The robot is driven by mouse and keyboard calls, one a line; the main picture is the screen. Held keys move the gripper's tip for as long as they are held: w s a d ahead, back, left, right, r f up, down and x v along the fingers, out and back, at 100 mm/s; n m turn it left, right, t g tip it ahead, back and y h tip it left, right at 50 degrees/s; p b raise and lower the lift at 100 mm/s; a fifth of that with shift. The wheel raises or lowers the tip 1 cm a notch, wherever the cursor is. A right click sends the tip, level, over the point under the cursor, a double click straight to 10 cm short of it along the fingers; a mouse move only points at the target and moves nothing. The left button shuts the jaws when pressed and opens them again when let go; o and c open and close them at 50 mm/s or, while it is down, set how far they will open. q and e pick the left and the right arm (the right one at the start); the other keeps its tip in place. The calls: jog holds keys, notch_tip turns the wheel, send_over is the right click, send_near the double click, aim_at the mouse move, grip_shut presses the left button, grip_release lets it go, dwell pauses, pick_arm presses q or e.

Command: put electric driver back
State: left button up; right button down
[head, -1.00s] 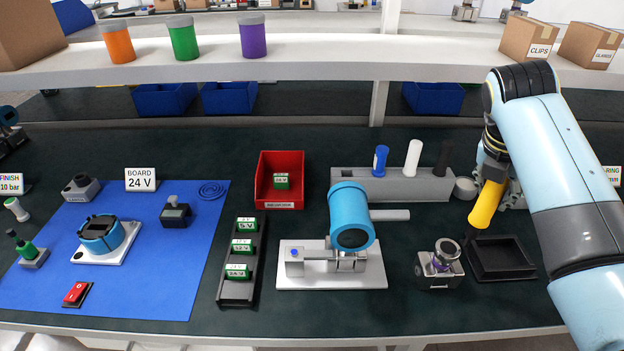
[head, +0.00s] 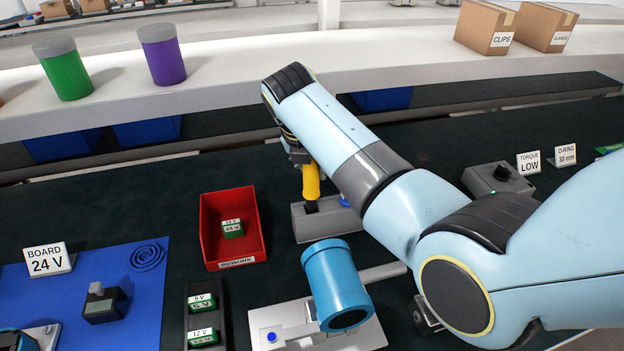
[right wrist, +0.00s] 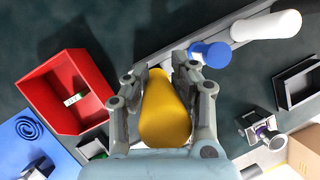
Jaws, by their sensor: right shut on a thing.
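The yellow electric driver (head: 311,182) is upright in my right gripper (head: 303,160), which is shut on it. It stands at the left end of the grey rack (head: 316,226), left of a blue handle (head: 345,201). Its dark lower end meets the rack top in the head view; I cannot tell how deep it sits. In the right wrist view the driver (right wrist: 165,115) lies between both fingers, and the blue handle (right wrist: 212,53) and a white handle (right wrist: 266,25) show beside it. My arm hides the rack's right part in the head view. My left gripper is not in view.
A red rework bin (head: 243,255) stands close left of the rack. A blue cylinder (head: 336,284) on a white fixture (head: 362,335) stands in front. A torque box (head: 497,181) is at the right. A white shelf (head: 380,50) runs behind.

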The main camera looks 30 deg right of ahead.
aim_at(313, 180)
notch_tip(313, 180, down, 4)
jog(key=shift+r, duration=0.2)
jog(key=shift+f, duration=0.3)
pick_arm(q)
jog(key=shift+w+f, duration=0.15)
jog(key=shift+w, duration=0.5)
pick_arm(e)
jog(key=c, duration=1.1)
grip_release()
jog(key=shift+f, duration=0.15)
